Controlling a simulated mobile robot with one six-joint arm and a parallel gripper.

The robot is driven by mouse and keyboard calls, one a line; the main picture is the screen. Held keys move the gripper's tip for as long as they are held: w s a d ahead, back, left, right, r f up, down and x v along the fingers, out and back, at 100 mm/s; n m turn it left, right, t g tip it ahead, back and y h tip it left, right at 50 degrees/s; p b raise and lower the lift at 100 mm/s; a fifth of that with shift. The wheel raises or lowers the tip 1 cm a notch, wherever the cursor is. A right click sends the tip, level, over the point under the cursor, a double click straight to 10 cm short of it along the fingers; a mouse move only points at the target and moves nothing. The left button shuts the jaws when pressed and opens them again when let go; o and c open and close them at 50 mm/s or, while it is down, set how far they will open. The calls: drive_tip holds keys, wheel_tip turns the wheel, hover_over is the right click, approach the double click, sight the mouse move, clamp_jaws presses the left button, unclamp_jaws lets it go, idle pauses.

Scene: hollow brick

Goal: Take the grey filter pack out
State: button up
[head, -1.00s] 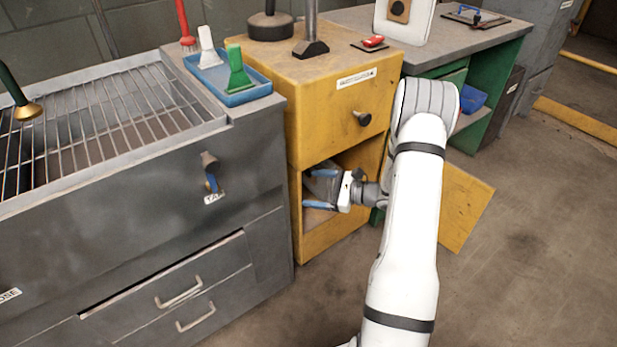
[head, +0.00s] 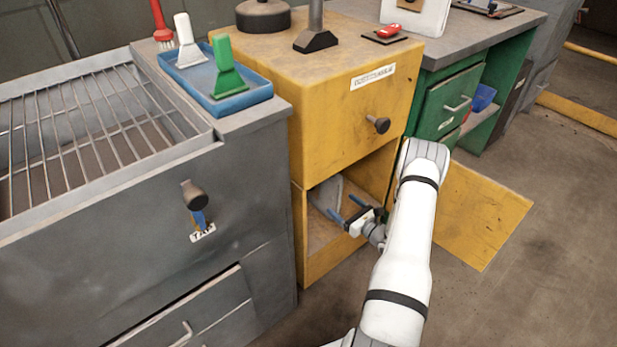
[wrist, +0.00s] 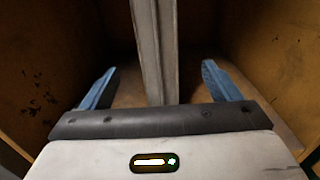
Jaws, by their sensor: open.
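The grey filter pack (head: 327,196) stands upright inside the lower compartment of the yellow cabinet (head: 345,110), partly hidden by the cabinet's front and left wall. In the wrist view the filter pack (wrist: 155,50) is a pale grey upright slab seen edge-on. My gripper (head: 345,208) is at the compartment's opening, with its blue fingers pointing inward. In the wrist view my gripper (wrist: 155,88) is open, one finger on each side of the slab, with a gap on both sides. The slab's lower end is hidden behind the gripper body.
The compartment's yellow door (head: 475,212) hangs open at the right, low beside my arm. The compartment walls (wrist: 50,70) are close on both sides of the fingers.

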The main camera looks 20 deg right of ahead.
sight(339, 201)
drive_tip(key=shift+w+d+f, duration=0.1)
drive_tip(key=shift+w+f, duration=0.05)
drive_tip(key=shift+w, duration=0.2)
drive_tip(key=b+x, duration=0.1)
drive_tip(key=x, duration=0.1)
drive_tip(key=shift+w, duration=0.4)
drive_tip(key=b+x, duration=0.1)
drive_tip(key=x, duration=0.1)
drive_tip(key=b+x, duration=0.1)
drive_tip(key=x, duration=0.2)
drive_tip(key=shift+w+a, duration=0.1)
drive_tip(key=shift+a, duration=0.3)
drive_tip(key=shift+r, duration=0.2)
drive_tip(key=shift+c, duration=0.2)
drive_tip(key=c, duration=1.5)
drive_tip(key=shift+r, duration=0.15)
